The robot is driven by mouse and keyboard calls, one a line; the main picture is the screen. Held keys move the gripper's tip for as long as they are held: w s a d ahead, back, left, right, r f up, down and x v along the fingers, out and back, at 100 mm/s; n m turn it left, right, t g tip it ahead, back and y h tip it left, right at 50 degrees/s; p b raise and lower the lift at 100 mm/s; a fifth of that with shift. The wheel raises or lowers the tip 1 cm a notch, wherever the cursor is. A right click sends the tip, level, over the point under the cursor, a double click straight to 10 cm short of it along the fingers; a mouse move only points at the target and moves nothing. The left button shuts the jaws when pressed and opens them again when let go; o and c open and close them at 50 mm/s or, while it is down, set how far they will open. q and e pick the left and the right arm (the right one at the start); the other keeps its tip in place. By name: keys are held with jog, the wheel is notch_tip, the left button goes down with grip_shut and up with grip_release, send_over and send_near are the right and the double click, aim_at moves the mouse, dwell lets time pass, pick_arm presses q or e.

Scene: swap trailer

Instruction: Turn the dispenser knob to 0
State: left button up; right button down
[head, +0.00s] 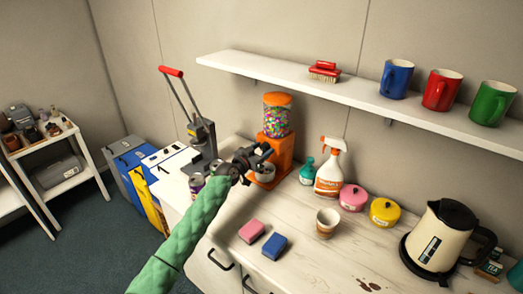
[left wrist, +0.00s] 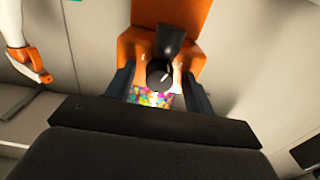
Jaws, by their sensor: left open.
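The orange candy dispenser (head: 276,130), with a clear jar of colourful candy, stands on the counter below the shelf. My left gripper (head: 262,157) is at the front of its orange base in the head view and partly hides it. In the left wrist view the dispenser (left wrist: 183,15) fills the upper middle. Its dark round knob (left wrist: 160,75), with a light pointer mark, sits between the two open fingers of my left gripper (left wrist: 159,88). The fingers appear apart from the knob. I cannot read any numbers around it. My right gripper is not in view.
A white spray bottle (head: 329,170) and a teal bottle (head: 306,171) stand just right of the dispenser. A grey press with a red handle (head: 172,72) stands to the left. Sponges (head: 252,230), a paper cup (head: 327,222) and a kettle (head: 437,240) are on the counter.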

pick_arm(q)
jog(key=c, duration=1)
jog(key=shift+o, duration=0.2)
jog(key=shift+n+b, duration=0.45)
jog(key=shift+n, duration=0.05)
jog(key=shift+n+b, duration=0.45)
jog(key=shift+n, duration=0.45)
jog(key=shift+n+b, duration=0.4)
jog(key=shift+n, duration=1.1)
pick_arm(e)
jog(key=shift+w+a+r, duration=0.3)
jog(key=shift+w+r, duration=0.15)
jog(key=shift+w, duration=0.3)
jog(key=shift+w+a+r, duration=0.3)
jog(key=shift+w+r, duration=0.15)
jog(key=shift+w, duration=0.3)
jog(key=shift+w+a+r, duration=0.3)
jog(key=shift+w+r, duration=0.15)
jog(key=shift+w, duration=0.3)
pick_arm(q)
jog(key=o, duration=1)
jog(key=shift+c, duration=0.2)
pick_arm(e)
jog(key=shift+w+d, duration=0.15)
